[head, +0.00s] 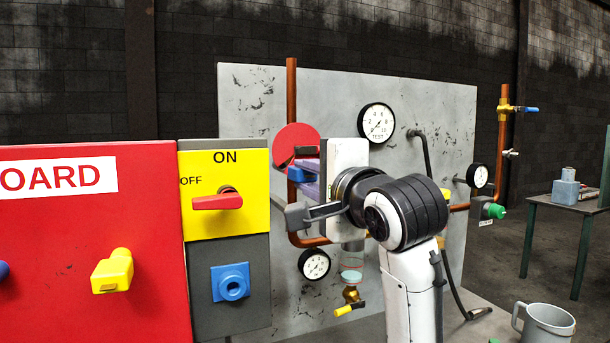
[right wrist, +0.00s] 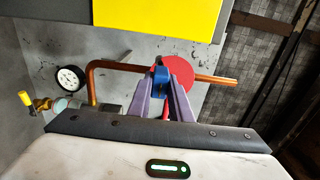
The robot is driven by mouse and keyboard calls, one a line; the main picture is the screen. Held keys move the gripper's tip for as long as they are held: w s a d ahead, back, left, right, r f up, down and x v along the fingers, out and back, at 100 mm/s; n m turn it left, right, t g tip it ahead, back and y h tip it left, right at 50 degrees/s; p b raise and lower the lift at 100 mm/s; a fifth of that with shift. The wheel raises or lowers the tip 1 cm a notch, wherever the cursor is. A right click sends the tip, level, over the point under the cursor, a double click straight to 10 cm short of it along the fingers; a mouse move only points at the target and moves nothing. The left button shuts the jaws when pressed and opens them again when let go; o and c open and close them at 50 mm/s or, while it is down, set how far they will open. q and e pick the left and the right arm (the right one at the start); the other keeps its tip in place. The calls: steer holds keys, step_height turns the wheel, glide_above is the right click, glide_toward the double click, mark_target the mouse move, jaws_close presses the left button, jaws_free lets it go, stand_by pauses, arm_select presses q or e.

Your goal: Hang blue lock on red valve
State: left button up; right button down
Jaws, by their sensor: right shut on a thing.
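The red valve (head: 297,139) shows in the head view as a round red disc by the upright copper pipe on the grey panel. In the right wrist view the red disc (right wrist: 180,70) lies just behind the fingertips. The blue lock (head: 298,174) is small and partly covered by the fingers. My right gripper (head: 300,178) is shut on the blue lock, which also shows between the purple fingertips (right wrist: 162,82) in the right wrist view. The lock overlaps the valve in view; whether they touch I cannot tell. The lock's shackle is not clear. My left gripper is not in view.
A red board (head: 150,230) with a yellow ON/OFF switch box (head: 250,225) stands close on the left. Copper pipe (head: 292,95) and gauges (head: 377,122) are on the grey panel. A grey mug (head: 547,325) stands at lower right, a table (head: 545,205) behind it.

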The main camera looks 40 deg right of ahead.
steer(key=shift+x, duration=1)
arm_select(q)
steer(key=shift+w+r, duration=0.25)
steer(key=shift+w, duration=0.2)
arm_select(e)
steer(key=shift+x, duration=0.95)
steer(key=c, duration=2.3)
jaws_free()
jaws_close()
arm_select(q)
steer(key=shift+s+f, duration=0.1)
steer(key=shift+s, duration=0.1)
arm_select(e)
steer(key=shift+x, duration=1.65)
